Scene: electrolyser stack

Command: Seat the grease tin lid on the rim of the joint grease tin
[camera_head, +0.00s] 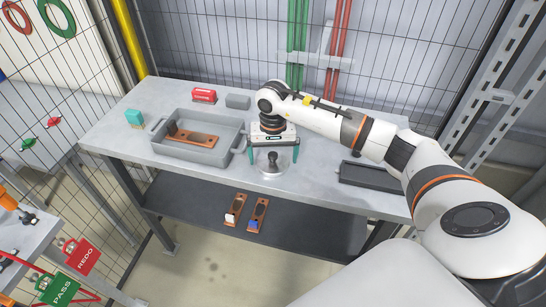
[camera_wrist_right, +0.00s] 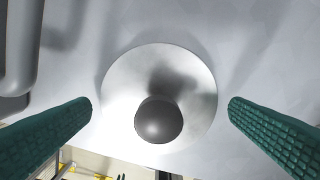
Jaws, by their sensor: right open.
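The round silver grease tin lid (camera_head: 263,168) with a dark ball knob is near the front edge of the grey workbench. It also shows in the right wrist view (camera_wrist_right: 125,85), with its knob (camera_wrist_right: 158,121) between the fingers. My right gripper (camera_head: 273,157) is open, its teal fingers on either side of the lid and apart from the knob. In the right wrist view my gripper (camera_wrist_right: 160,112) holds nothing. I cannot make out the joint grease tin separately, nor tell what is under the lid. My left gripper is not in view.
A grey tray (camera_head: 228,135) with a copper-coloured plate (camera_head: 196,139) stands left of the gripper. A dark tray (camera_head: 370,176) lies at right. Copper-coloured pieces (camera_head: 259,210) lie on the lower shelf.

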